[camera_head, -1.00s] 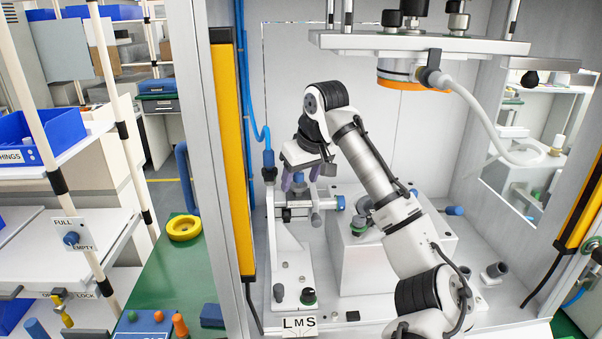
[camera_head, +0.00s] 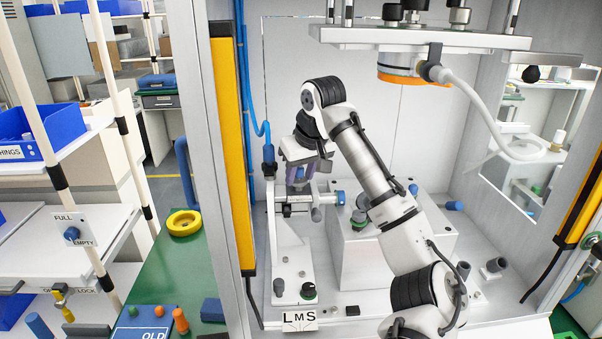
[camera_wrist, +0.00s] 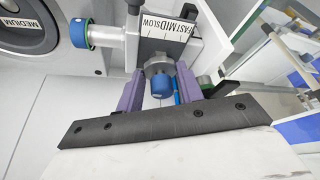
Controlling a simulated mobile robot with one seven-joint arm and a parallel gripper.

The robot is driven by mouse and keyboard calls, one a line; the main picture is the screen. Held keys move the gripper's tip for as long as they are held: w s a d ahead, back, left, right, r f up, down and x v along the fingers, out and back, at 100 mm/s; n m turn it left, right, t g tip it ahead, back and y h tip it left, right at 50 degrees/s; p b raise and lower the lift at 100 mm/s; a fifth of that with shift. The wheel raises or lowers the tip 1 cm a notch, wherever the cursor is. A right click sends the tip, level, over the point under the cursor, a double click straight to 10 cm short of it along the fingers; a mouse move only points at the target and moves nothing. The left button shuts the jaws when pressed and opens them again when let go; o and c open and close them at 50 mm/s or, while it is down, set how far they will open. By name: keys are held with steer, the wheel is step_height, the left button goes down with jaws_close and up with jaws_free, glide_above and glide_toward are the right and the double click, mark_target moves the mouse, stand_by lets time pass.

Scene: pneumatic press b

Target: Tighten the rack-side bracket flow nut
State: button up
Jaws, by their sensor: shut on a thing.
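The rack-side bracket flow nut (camera_wrist: 157,68) is a grey nut under the bracket's white scale plate (camera_wrist: 168,24), which reads FAST, MID, SLOW. A blue cap (camera_wrist: 161,87) sticks out from it towards the wrist camera. My gripper (camera_wrist: 160,74) has its two purple fingers on either side of the nut and is shut on it. In the head view my gripper (camera_head: 299,180) points down at the bracket (camera_head: 288,245) on the left side of the press. The fingers partly hide the nut, so its contact faces are hard to see.
A blue-ended fitting (camera_wrist: 80,33) and a round gauge marked MEDIUM (camera_wrist: 25,28) lie left of the nut. A clear panel edge (camera_wrist: 240,25) is close on the right. The press's upper plate (camera_head: 420,40) hangs above my arm. A yellow post (camera_head: 232,150) stands left.

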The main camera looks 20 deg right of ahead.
steer(key=m+h, duration=0.1)
steer(key=m, duration=0.2)
steer(key=shift+a, duration=0.2)
steer(key=shift+a+r+m+h, duration=0.1)
steer(key=shift+m+h, duration=0.7)
steer(key=shift+m, duration=1.1)
steer(key=o, duration=1)
steer(key=b+v, duration=0.2)
steer(key=v, duration=1.1)
steer(key=shift+a+r, duration=0.2)
steer(key=shift+r, duration=0.2)
